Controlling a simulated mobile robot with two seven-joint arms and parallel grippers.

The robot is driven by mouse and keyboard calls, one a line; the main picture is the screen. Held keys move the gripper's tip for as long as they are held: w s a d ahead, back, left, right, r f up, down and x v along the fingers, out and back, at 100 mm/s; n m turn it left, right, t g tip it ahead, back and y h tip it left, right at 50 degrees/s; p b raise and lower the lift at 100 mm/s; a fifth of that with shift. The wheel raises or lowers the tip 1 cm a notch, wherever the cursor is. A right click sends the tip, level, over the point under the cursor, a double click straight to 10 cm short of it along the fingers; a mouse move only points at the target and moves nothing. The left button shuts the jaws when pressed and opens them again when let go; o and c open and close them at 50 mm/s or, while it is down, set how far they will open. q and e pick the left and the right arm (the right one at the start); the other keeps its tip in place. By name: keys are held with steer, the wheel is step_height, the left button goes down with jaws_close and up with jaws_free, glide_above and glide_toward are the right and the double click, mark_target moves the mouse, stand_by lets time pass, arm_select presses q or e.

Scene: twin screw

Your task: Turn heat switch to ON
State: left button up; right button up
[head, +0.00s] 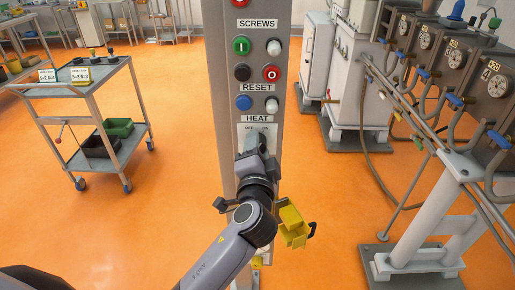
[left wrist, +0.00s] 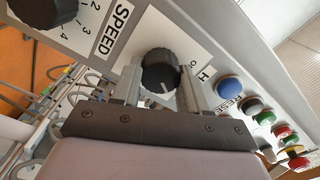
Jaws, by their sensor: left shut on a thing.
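The heat switch is a black round knob (left wrist: 160,72) with a white pointer line, on a pale plate under the HEAT label (head: 257,118) of the grey control column. In the left wrist view, my left gripper (left wrist: 158,92) has one finger on each side of the knob and is shut on it. In the head view, my left gripper (head: 256,146) is at the plate and hides most of the knob. The OFF and ON marks are partly visible above it; the pointer's exact setting is hard to tell. My right gripper is not in view.
Above are the blue RESET button (head: 243,102), a red button (head: 271,73) and a green button (head: 241,46). A SPEED dial (left wrist: 48,8) sits beside the knob. A yellow box (head: 292,228) is right of my arm. A trolley (head: 95,120) stands left; orange floor is clear between.

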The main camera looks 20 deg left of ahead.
arm_select(q)
steer(key=shift+r, duration=0.1)
steer(key=o, duration=1.1)
steer(key=shift+c, duration=0.2)
